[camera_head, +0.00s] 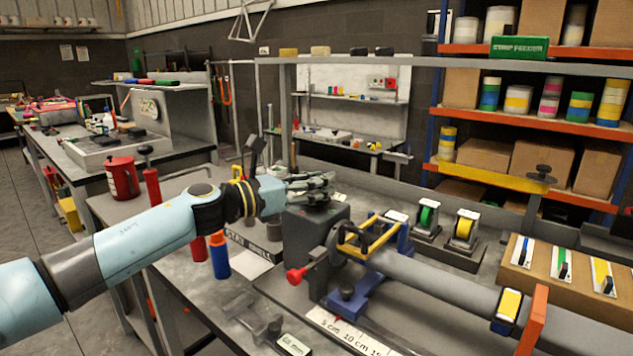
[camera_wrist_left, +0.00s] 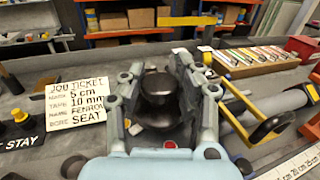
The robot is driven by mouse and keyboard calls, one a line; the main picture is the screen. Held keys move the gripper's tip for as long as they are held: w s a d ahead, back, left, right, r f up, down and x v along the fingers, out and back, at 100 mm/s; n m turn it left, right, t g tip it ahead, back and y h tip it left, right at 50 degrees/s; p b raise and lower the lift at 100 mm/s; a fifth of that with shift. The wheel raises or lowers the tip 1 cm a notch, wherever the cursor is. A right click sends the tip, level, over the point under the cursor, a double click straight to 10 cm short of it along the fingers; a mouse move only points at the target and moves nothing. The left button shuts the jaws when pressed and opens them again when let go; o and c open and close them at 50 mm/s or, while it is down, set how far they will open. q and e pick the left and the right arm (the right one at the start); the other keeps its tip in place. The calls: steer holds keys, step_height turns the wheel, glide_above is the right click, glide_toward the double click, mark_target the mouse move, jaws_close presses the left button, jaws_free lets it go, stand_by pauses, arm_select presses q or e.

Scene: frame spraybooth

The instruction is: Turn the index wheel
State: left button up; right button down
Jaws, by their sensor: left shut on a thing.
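My left gripper (camera_head: 316,184) reaches in from the left, over the top of the dark grey machine head (camera_head: 303,238) on the bench. In the left wrist view its two fingers (camera_wrist_left: 158,72) are shut around a dark, round-topped knob (camera_wrist_left: 159,100), which looks like the index wheel. The fingers hide most of the knob in the head view, and any marks on it cannot be read. A grey tube (camera_head: 420,278) runs right from the head. My right gripper is not in view.
A yellow-handled frame (camera_head: 368,238) crosses the tube close to the gripper. A blue bottle with an orange cap (camera_head: 219,258) stands to the left. A job ticket (camera_wrist_left: 80,100) stands near the head. Tape dispensers (camera_head: 462,236) and a cardboard tool tray (camera_head: 535,283) lie to the right.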

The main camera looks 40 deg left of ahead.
arm_select(q)
steer(key=shift+w, duration=0.1)
jaws_close()
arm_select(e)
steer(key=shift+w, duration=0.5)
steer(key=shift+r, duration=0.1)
